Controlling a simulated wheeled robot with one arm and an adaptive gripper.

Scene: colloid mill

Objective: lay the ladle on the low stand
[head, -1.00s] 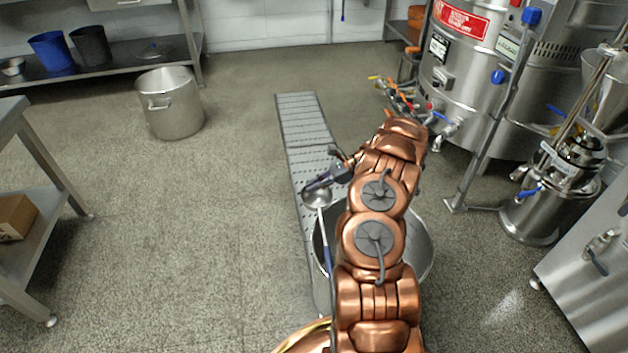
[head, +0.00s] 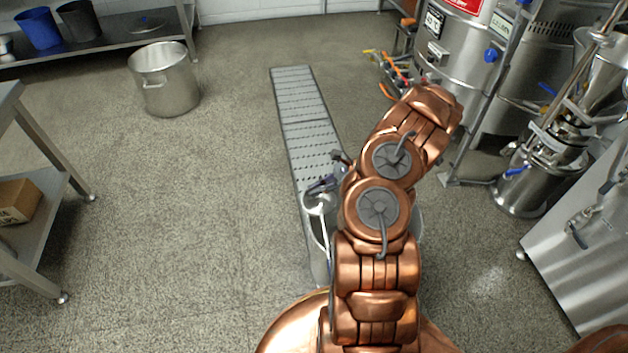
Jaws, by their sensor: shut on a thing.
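The ladle (head: 319,204) is a shiny steel one. Its round bowl lies near the middle of the head view, and its thin handle runs down in the picture over the pot's rim. My gripper (head: 323,186) is shut on the ladle close to the bowl; my arm hides part of the gripper. A large steel pot (head: 317,262) is below the ladle and mostly hidden behind my arm. I cannot make out for certain which thing is the low stand.
A perforated steel floor strip (head: 296,100) runs away from the pot. Another pot (head: 164,80) stands on open floor at back left. A steel table (head: 50,150) with a box (head: 18,200) is at left. A low bench (head: 100,45) holds buckets. Mill machinery (head: 535,165) crowds the right.

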